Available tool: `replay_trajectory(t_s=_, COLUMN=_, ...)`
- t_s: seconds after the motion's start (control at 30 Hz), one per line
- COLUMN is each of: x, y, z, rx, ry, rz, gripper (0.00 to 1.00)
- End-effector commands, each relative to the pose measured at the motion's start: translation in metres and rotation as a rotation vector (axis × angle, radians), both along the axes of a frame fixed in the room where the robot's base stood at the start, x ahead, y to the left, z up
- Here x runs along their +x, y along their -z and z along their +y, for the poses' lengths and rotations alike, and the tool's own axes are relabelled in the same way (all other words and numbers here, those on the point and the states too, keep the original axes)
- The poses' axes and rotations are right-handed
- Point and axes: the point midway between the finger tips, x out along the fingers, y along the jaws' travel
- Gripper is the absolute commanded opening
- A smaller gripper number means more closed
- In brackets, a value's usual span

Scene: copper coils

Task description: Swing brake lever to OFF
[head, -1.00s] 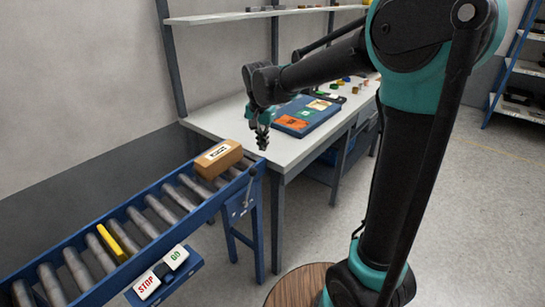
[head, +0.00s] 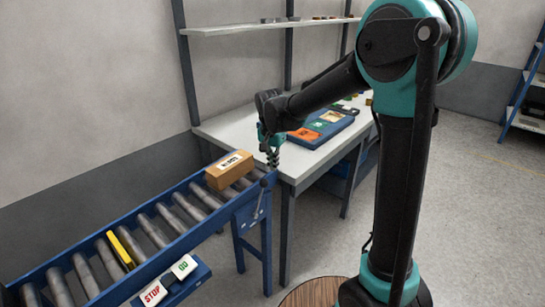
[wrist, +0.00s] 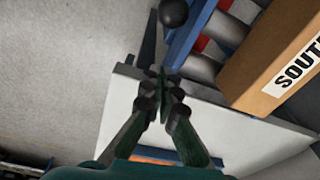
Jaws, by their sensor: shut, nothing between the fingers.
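The brake lever (head: 259,200) is a thin dark rod on the end of the conveyor's blue side rail, tilted slightly right, with a dark knob on top. In the wrist view its round black knob (wrist: 173,12) shows at the top edge, ahead of the fingertips. My gripper (head: 272,160) is just above the knob in the head view, seemingly apart from it. In the wrist view the fingers of my gripper (wrist: 163,84) are together and hold nothing. I cannot read any OFF marking.
A cardboard box (head: 229,170) sits on the conveyor rollers beside the lever; its label starts "SOUT" in the wrist view. A white workbench (head: 215,130) with a blue tray (head: 340,135) stands behind. STOP and GO buttons (head: 168,283) and a yellow piece (head: 124,248) are nearer.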

Motion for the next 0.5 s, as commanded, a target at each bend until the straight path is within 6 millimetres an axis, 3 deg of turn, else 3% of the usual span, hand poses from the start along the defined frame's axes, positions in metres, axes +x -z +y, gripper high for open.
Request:
replay_trajectory(t_s=0.2, x=0.003, y=0.038, z=0.000, rx=0.001, ry=-0.001, rz=0.000, gripper=0.00)
replay_trajectory(t_s=0.5, x=-0.027, y=0.029, z=0.015, rx=0.001, ry=-0.001, rz=0.000, gripper=0.00)
